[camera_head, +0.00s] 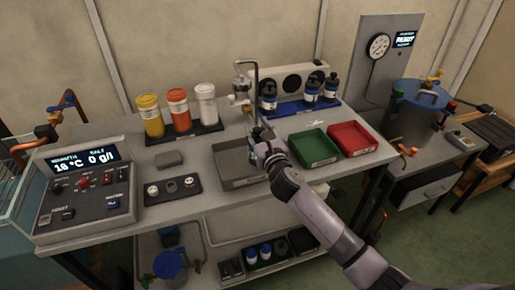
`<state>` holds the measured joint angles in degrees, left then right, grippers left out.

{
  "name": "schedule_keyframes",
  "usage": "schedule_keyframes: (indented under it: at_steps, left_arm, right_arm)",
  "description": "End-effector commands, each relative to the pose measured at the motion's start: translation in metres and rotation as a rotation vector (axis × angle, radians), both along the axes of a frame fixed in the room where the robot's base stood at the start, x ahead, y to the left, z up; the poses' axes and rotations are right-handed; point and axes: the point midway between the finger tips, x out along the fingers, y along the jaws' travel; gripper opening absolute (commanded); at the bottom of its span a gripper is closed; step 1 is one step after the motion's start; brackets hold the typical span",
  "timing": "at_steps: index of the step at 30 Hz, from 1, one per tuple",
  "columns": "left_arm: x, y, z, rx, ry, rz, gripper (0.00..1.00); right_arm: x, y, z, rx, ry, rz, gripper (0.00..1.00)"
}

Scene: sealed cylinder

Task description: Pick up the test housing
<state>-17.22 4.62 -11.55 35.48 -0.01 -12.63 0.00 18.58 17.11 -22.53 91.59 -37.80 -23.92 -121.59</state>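My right gripper (263,138) is over the right part of the grey tray (228,180) on the workbench. My arm reaches it from the lower right. The gripper is small and partly hidden by my own wrist, so I cannot tell whether its fingers are open or shut, or whether it touches anything. I cannot pick out the test housing for certain. A small grey block (168,159) lies on the bench left of the tray. A black holder (172,190) with three small round parts is in front of that block. My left gripper is not in view.
A metal stand (254,75) rises behind my gripper. Yellow, orange and white bottles (178,108) stand at the back left. Green (313,148) and red (352,138) trays are on the right. A control box (85,190) fills the left end. A blue-lidded vessel (415,115) stands beyond the bench.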

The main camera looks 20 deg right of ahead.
Motion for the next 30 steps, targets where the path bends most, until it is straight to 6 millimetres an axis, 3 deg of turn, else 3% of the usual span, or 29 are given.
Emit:
schedule_keyframes:
  at_steps: [15,30]
  left_arm:
    - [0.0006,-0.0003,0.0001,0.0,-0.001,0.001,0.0]
    - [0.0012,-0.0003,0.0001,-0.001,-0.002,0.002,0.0]
  right_arm:
    - [-0.0003,-0.0001,-0.0001,0.0,0.0,0.0,0.0]
    - [-0.0003,-0.0001,-0.0002,0.0,0.0,0.0,0.0]
